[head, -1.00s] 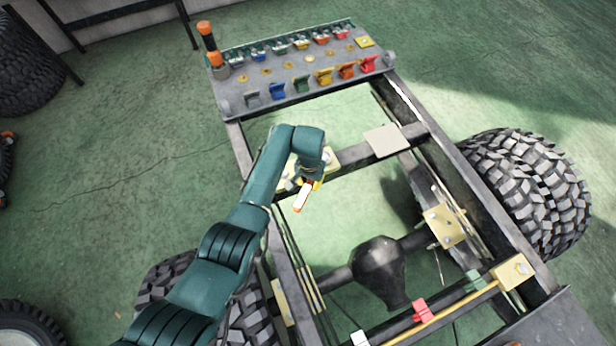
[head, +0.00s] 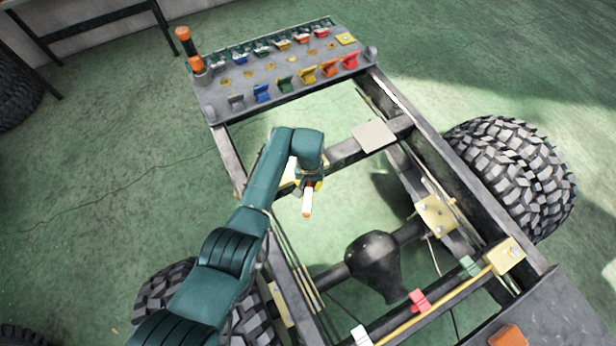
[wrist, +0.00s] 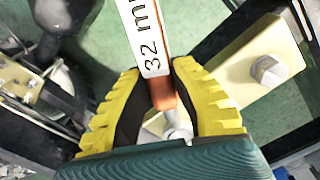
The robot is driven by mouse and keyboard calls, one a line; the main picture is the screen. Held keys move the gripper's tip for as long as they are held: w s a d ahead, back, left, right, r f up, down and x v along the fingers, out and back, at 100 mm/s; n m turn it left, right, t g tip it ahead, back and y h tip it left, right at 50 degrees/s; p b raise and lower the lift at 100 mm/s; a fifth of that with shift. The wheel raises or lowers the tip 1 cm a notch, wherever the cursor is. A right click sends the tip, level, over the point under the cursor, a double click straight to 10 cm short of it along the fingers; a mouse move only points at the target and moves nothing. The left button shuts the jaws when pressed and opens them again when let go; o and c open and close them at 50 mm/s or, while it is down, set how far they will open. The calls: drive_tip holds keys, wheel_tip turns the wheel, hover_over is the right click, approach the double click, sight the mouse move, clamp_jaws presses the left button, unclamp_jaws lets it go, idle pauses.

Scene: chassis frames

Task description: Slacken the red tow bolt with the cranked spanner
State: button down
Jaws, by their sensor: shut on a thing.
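My gripper (head: 312,184) hangs over the open chassis frame, near its left rail. In the wrist view its yellow-ribbed fingers (wrist: 160,80) are shut on the spanner (wrist: 163,92). The spanner has an orange grip and a white label reading "32 m", cut off by the picture edge. In the head view the spanner (head: 308,201) shows as a short white and orange piece pointing down. Its working end and crank are not clear.
A grey rack (head: 275,85) with coloured clips and an orange-black upright tool (head: 188,50) stands at the frame's far end. A dark axle housing (head: 372,262), a red clip (head: 419,300) and an orange block (head: 508,336) lie nearer. A tyre (head: 512,170) flanks the right.

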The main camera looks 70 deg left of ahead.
drive_tip(key=shift+w+d+n+b, duration=0.3)
drive_tip(key=shift+w+n+b, duration=0.05)
drive_tip(key=shift+w+n, duration=0.35)
drive_tip(key=shift+w+d+n+b, duration=0.3)
drive_tip(key=shift+w+n, duration=0.3)
drive_tip(key=shift+w, duration=0.15)
drive_tip(key=w+n+b, duration=0.2)
drive_tip(key=w, duration=0.1)
drive_tip(key=shift+d+n+b, duration=0.15)
drive_tip(key=shift+n+b, duration=0.2)
drive_tip(key=shift+n, duration=0.05)
drive_tip(key=shift+r, duration=0.15)
drive_tip(key=shift+r+p, duration=1.45)
drive_tip(key=shift+p, duration=0.05)
